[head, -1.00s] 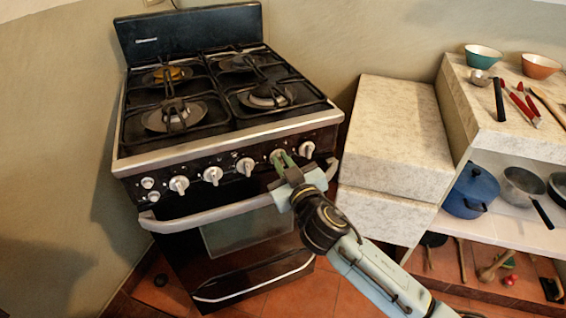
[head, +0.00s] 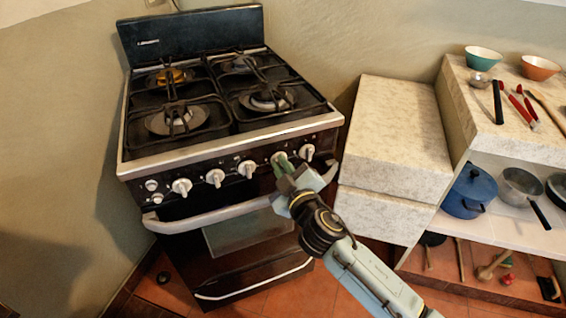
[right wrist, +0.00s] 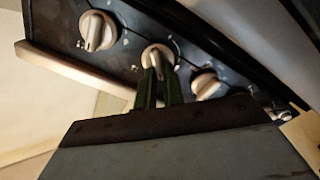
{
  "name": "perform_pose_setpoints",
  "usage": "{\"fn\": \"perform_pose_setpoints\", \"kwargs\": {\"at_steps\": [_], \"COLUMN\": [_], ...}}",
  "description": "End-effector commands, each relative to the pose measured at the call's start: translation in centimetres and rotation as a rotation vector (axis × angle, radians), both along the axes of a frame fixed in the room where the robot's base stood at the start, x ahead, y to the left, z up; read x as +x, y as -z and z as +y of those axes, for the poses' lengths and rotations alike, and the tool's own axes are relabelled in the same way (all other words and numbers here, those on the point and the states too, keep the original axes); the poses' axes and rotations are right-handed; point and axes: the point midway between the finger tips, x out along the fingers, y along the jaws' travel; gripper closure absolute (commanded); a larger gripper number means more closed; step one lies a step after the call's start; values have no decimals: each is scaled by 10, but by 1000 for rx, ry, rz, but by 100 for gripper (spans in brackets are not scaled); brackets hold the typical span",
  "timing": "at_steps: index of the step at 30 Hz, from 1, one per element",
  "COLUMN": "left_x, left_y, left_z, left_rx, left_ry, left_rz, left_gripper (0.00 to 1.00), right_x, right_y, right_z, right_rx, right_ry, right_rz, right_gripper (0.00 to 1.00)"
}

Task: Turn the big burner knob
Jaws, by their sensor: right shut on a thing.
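The black stove (head: 180,222) has a row of pale knobs along its front panel. My right gripper (head: 284,164) is at the second knob from the right (head: 278,157). In the right wrist view its green fingers (right wrist: 159,80) are shut on that knob (right wrist: 157,54), one finger on each side of its grip. The rightmost knob (head: 307,152) stands free beside it. The fingers partly cover the held knob. My left gripper is in neither view.
The oven handle bar (head: 215,212) runs just below the knobs, close under my right gripper. A pale stone counter block (head: 395,130) stands right of the stove. Farther right, a shelf holds a blue pot (head: 468,192) and pans.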

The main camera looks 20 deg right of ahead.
Motion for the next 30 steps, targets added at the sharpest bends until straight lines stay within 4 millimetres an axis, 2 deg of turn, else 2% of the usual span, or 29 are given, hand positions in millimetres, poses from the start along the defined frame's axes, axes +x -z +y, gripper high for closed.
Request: {"fn": "perform_pose_setpoints", "kwargs": {"at_steps": [15,21,30], "left_x": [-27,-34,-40], "left_y": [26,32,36], "left_z": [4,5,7], "left_rx": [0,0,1], "left_ry": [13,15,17], "left_rz": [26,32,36], "left_gripper": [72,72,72], "right_x": [0,0,0], "right_y": [3,5,6], "right_z": [3,4,4], "right_rx": [-461,-585,-680], "right_ry": [-2,-1,-1], "right_rz": [-54,-69,-80], "right_gripper": [100,100,100]}}
